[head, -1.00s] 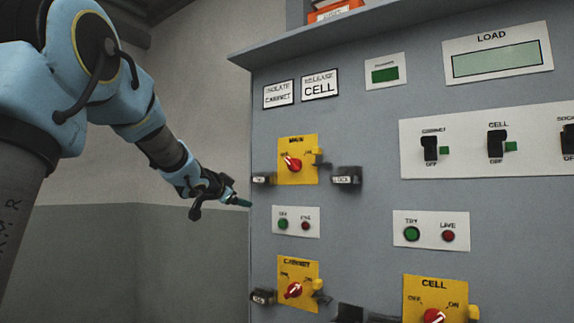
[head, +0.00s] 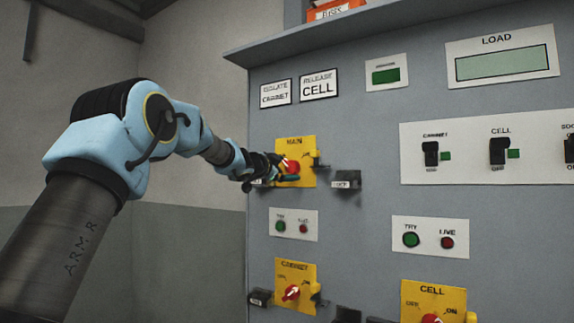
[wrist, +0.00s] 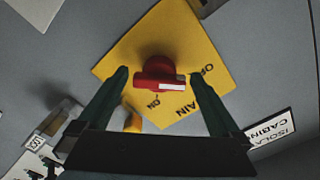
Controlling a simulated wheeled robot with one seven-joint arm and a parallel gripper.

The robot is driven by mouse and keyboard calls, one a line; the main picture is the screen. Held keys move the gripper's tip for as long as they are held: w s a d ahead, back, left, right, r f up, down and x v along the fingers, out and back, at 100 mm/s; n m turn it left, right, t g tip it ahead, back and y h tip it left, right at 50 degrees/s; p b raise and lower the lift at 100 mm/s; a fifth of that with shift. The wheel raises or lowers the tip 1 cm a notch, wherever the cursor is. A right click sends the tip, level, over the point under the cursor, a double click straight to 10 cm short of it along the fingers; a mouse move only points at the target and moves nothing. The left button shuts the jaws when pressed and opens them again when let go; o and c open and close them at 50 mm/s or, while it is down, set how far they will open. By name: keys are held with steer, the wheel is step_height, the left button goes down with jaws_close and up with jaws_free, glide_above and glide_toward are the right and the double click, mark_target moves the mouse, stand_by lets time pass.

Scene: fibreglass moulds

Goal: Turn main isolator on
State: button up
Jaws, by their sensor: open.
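The main isolator is a red rotary knob (wrist: 160,75) on a yellow plate (head: 309,147) marked MAIN, on the grey panel. In the wrist view the plate (wrist: 215,55) appears turned, with part of its lettering hidden. The knob's white pointer mark shows, but I cannot tell surely which position it points to. My gripper (head: 284,171) is at the knob in the head view and partly covers it. In the wrist view my gripper (wrist: 158,78) is open, with one green finger on each side of the knob. Whether the fingers touch it is unclear.
A black tagged block (head: 346,180) sticks out right of the main plate, and a yellow tab (wrist: 133,122) shows by its edge. Below are the CABINET isolator (head: 296,273) and the CELL isolator (head: 450,299). A ledge (head: 370,37) overhangs the panel top.

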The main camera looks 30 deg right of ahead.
steer(key=shift+w+d, duration=0.2)
steer(key=shift+d, duration=0.15)
steer(key=c, duration=1.2)
